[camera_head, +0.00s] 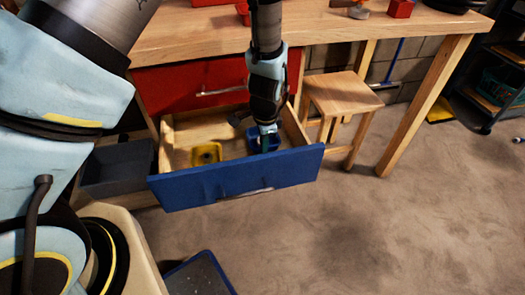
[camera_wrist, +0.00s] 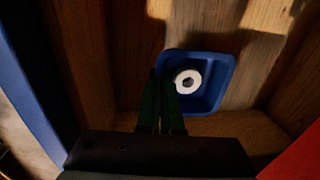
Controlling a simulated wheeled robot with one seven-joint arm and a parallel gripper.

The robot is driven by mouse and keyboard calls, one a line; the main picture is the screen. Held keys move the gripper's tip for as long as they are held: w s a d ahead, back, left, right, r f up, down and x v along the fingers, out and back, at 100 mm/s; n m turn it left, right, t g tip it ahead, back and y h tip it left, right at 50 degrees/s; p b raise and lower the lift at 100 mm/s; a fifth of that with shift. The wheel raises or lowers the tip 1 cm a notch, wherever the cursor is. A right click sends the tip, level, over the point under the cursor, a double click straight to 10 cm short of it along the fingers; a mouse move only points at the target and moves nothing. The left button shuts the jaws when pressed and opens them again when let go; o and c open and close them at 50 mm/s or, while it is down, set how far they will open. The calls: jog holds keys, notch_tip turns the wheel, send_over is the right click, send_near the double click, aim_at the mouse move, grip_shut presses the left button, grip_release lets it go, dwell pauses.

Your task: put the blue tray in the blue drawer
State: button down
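The blue drawer (camera_head: 235,184) is pulled open under the workbench, with bare wood inside. The blue tray (camera_head: 274,139) is inside it, toward the right end. In the wrist view the blue tray (camera_wrist: 216,98) holds a white ring-shaped object (camera_wrist: 188,81). My gripper (camera_head: 265,139) reaches down into the drawer at the tray. In the wrist view its two dark green fingers (camera_wrist: 163,95) are close together at the tray's left rim and appear shut on it. Whether the tray's underside touches the drawer floor cannot be told.
A yellow tray (camera_head: 206,153) lies in the drawer's left part. A red drawer (camera_head: 220,78) is above, shut. A wooden stool (camera_head: 342,97) stands right of the drawer, and a dark grey box (camera_head: 117,167) left of it. The floor at the front right is clear.

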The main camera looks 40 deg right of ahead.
jog(key=shift+f, duration=1.55)
jog(key=shift+f, duration=0.15)
jog(key=c, duration=1.1)
grip_release()
jog(key=r, duration=0.8)
jog(key=s+r, duration=0.1)
jog(key=r, duration=0.3)
jog(key=shift+s+a+r, duration=0.1)
jog(key=shift+a, duration=0.2)
